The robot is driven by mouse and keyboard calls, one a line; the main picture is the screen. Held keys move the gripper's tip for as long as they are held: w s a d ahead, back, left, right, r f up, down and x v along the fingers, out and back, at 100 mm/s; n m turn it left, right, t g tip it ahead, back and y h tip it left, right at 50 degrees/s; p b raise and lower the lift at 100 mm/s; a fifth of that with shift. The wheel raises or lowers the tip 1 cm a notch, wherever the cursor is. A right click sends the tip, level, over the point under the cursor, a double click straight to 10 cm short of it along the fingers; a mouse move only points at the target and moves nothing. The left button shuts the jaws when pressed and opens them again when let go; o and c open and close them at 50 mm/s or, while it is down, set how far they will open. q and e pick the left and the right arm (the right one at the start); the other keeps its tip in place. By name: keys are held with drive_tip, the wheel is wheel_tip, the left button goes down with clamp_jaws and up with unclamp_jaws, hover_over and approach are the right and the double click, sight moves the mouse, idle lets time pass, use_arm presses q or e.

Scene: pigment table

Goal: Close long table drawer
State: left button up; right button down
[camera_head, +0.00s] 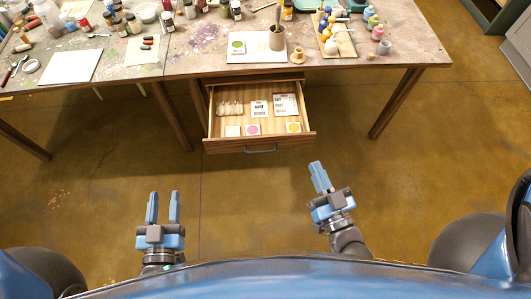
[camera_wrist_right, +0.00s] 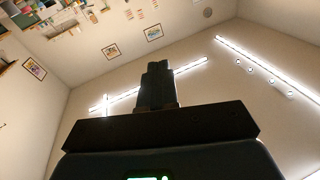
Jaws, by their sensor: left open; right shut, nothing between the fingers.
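The long table (camera_head: 410,50) stands ahead of me, and its wooden drawer (camera_head: 310,135) is pulled out toward me. The drawer has a metal handle (camera_head: 261,149) on its front and holds cards, small labelled squares and a row of small pale items. My left gripper (camera_head: 163,194) is open and empty, to the left of the drawer and nearer to me. My right gripper (camera_head: 318,165) is shut and empty, just right of and nearer to me than the drawer front, not touching it. In the right wrist view the shut fingers (camera_wrist_right: 157,75) show against the room's walls and lights.
The tabletop holds bottles, a white sheet (camera_head: 69,67), a brown cup (camera_head: 277,38) and a wooden board (camera_head: 336,40) with small bottles. Table legs (camera_head: 394,103) stand on both sides of the drawer. The floor between me and the table is clear.

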drive_tip(key=w+a+f+m+t+y+b, duration=0.1)
drive_tip(key=w+a+f+m+b, duration=0.1)
drive_tip(key=a+f+m+b, duration=0.25)
drive_tip(key=w+a+f+m+y+b, duration=0.25)
drive_tip(key=f+b, duration=0.25)
drive_tip(key=f, duration=0.3)
drive_tip(key=m+g+h+b, duration=0.2)
drive_tip(key=m+h+b, duration=0.7)
drive_tip(key=m, duration=2.2)
approach(266, 138)
drive_tip(key=shift+y, duration=0.25)
drive_tip(key=w, duration=0.7)
drive_tip(key=shift+d+f, duration=0.1)
drive_tip(key=shift+f, duration=0.05)
drive_tip(key=shift+s, duration=0.1)
